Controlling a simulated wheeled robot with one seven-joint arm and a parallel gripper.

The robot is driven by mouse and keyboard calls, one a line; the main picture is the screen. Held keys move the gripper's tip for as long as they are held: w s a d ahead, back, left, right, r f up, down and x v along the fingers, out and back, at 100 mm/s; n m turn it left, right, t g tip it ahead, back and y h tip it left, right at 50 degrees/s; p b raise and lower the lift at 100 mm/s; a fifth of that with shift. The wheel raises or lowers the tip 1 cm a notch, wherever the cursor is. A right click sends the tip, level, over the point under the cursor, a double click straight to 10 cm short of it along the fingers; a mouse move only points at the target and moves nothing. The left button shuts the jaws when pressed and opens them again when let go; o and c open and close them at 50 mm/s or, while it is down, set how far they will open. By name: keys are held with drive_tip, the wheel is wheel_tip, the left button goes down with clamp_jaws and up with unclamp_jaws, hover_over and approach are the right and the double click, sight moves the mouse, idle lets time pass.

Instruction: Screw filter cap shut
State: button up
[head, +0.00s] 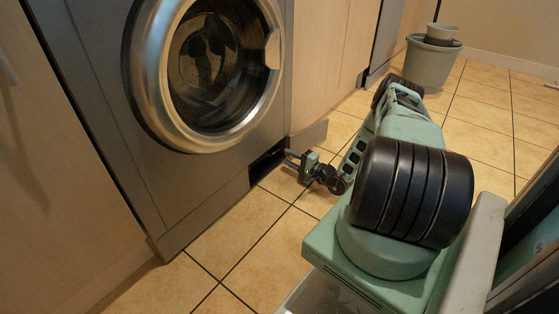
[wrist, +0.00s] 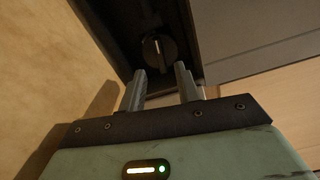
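The filter cap (wrist: 158,50) is a dark round knob with a light ridge across it, set in a dark recess. In the wrist view the ridge runs roughly up and down. My gripper (wrist: 159,72) is open, its two grey fingers apart with nothing between them. The fingertips point at the cap and appear a little short of it. In the head view my gripper (head: 289,154) is at the recess (head: 266,163) at the bottom right of the washing machine (head: 170,180). The cap cannot be made out in the head view.
An opened flap (head: 308,138) stands out to the right of the recess. The machine's round door (head: 208,65) is closed. Grey buckets (head: 430,62) stand on the tiled floor (head: 240,270) at the back right. Floor in front of the machine is clear.

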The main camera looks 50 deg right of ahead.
sight(276, 152)
drive_tip(key=w+b, duration=0.1)
drive_tip(key=w, duration=0.1)
drive_tip(key=w+b, duration=0.1)
drive_tip(key=w, duration=0.1)
drive_tip(key=shift+a+f, duration=0.15)
drive_tip(key=shift+w+r, duration=0.2)
drive_tip(key=shift+w, duration=0.4)
clamp_jaws()
